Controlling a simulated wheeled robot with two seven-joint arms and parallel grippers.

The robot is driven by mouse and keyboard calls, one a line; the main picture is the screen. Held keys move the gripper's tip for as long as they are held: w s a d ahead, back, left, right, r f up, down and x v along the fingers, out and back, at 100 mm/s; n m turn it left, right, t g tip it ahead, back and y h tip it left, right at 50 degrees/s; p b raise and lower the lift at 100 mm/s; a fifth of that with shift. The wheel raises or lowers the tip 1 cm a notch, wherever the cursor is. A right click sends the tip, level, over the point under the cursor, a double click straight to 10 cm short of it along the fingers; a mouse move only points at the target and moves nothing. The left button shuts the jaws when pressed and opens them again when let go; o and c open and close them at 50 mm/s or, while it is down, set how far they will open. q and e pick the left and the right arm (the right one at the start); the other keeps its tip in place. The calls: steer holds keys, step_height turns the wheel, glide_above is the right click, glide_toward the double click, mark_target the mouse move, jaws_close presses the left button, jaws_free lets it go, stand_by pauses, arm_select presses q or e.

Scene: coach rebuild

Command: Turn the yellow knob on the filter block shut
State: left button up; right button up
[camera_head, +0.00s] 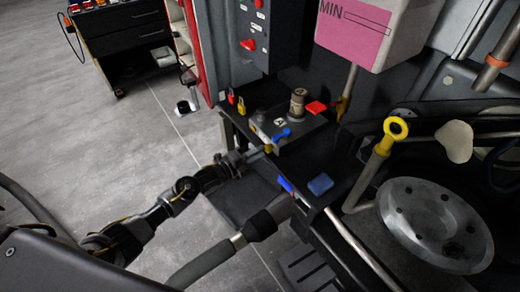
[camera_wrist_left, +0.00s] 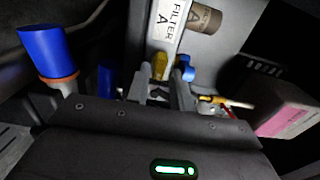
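The yellow knob (camera_wrist_left: 159,66) sits at the end of that label, beside a blue knob (camera_wrist_left: 185,68). In the head view only a small bit of the yellow knob (camera_head: 267,149) shows, below the blue knob (camera_head: 282,134). My left gripper (camera_wrist_left: 160,82) is open, its two fingers pointing at the yellow knob, one toward each side. Whether they touch it is unclear. My right gripper is out of view.
A red handle (camera_head: 316,107) and a pink-filled tank (camera_head: 354,30) are close behind the block. A blue-capped part (camera_wrist_left: 43,50) stands left in the wrist view. Open floor (camera_head: 60,130) is to the left.

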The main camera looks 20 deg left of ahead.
mark_target(268, 148)
arm_select(q)
steer(key=x, duration=0.2)
steer(key=shift+w+d, duration=0.2)
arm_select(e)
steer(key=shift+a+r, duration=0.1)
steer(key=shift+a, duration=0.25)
